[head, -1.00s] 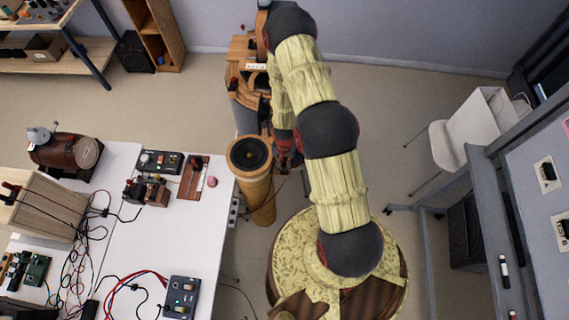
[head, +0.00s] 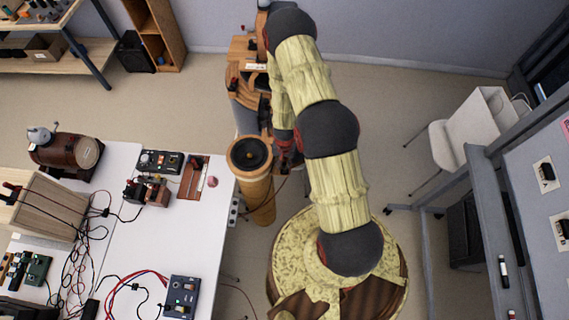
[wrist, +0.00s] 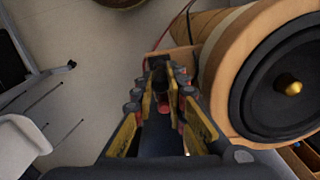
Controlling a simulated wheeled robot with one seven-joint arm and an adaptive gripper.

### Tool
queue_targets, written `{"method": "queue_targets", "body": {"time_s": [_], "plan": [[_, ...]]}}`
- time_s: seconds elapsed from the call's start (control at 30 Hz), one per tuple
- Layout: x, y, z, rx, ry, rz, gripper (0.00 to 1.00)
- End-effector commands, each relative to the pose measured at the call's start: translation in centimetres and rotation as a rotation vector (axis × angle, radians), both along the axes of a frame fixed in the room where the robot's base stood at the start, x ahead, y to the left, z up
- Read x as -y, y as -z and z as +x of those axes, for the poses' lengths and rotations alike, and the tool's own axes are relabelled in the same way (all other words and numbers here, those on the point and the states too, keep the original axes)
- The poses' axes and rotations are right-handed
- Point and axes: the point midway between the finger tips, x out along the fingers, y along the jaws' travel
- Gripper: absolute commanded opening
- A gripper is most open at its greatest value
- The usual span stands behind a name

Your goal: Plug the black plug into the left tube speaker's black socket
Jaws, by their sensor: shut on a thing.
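The tube speaker (head: 262,203) is a tall wooden cylinder with a black cone on top, standing right of the white table in the head view. In the wrist view its cone with a gold centre (wrist: 288,85) and wooden side fill the right. My gripper (wrist: 168,78) is beside the tube, its yellow fingers closed around a small dark thing, apparently the black plug (wrist: 158,72). In the head view my gripper (head: 287,154) is partly covered by my arm. A small wooden block (wrist: 183,57) juts from the tube just beyond the fingertips. I cannot make out the black socket.
A white table (head: 150,245) with cables and electronic boxes stands left of the speaker. A white chair (head: 458,140) and a grey frame stand at the right. A red cable (wrist: 164,34) runs near the wooden block. Open floor lies right of the speaker.

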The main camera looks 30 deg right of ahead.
Motion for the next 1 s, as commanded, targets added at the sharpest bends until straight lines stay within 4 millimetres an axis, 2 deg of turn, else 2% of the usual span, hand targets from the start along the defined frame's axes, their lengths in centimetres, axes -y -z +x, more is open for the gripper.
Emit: {"method": "queue_targets", "body": {"time_s": [1.0], "plan": [[0.0, 1.1, 0.0, 0.000, 0.000, 0.000, 0.00]]}}
